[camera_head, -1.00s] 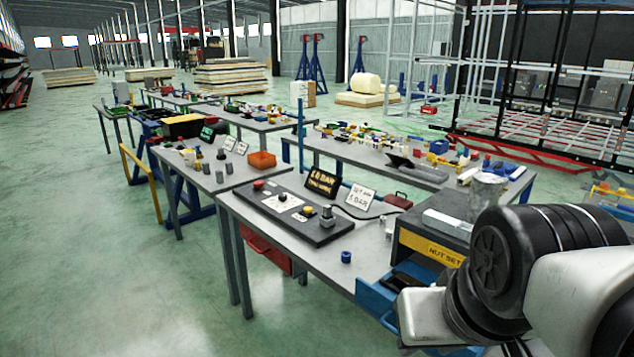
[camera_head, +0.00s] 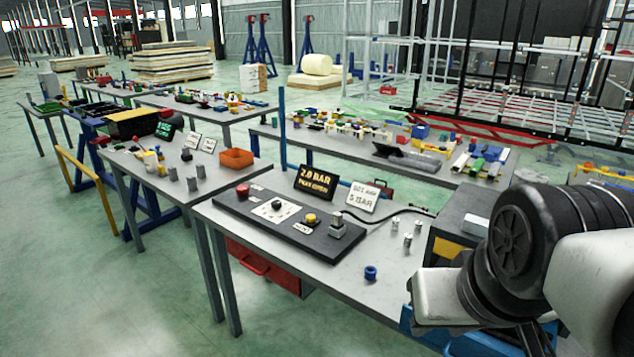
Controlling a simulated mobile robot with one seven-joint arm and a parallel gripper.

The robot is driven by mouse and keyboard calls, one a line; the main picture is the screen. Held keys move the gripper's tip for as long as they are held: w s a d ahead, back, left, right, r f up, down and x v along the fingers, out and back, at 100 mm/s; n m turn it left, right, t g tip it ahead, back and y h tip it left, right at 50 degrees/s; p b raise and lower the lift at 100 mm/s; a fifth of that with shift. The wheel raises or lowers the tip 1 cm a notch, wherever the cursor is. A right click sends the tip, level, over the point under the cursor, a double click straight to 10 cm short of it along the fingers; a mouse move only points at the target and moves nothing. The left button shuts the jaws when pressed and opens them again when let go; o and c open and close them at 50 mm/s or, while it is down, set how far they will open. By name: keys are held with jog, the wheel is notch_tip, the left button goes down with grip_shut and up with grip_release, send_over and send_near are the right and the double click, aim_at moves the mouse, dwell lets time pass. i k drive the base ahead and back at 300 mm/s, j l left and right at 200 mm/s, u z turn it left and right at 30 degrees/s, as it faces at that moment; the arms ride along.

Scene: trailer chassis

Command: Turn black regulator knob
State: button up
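The black regulator knob (camera_head: 276,205) sits on a white dial plate on a dark panel (camera_head: 258,215), which lies on the near grey table. A red button (camera_head: 242,190) is to its left, and a yellow button (camera_head: 310,218) and a grey metal fitting (camera_head: 337,230) are to its right. A black display (camera_head: 316,183) behind the panel reads 2.0 BAR. A white sign beside it (camera_head: 363,196) appears to read 5 BAR. My arm fills the lower right, apart from the panel. My gripper cannot be made out, and nothing touches the knob.
A blue ring-like part (camera_head: 371,272) and small metal pieces stand on the table right of the panel. A grey box with a yellow label (camera_head: 452,250) is near my arm. An orange bin (camera_head: 236,158) is on the table to the left. Green floor is open at front left.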

aim_at(276, 204)
jog(key=i+j+z, duration=0.15)
jog(key=j, duration=0.2)
jog(key=i+j+z, duration=0.1)
jog(key=j, duration=0.2)
jog(key=i+j+z, duration=0.15)
jog(key=j, duration=0.25)
jog(key=i+j+z, duration=0.1)
jog(key=j, duration=0.25)
jog(key=i+j+z, duration=0.15)
jog(key=j, duration=0.25)
jog(key=i+j+z, duration=0.1)
jog(key=j, duration=0.3)
jog(key=i+j+z, duration=0.1)
jog(key=j, duration=0.25)
jog(key=i+j+z, duration=0.15)
jog(key=j, duration=0.2)
jog(key=j+z, duration=0.1)
jog(key=j, duration=0.3)
jog(key=i+j, duration=0.1)
jog(key=j, duration=0.35)
jog(key=i+j, duration=0.15)
jog(key=j, duration=0.35)
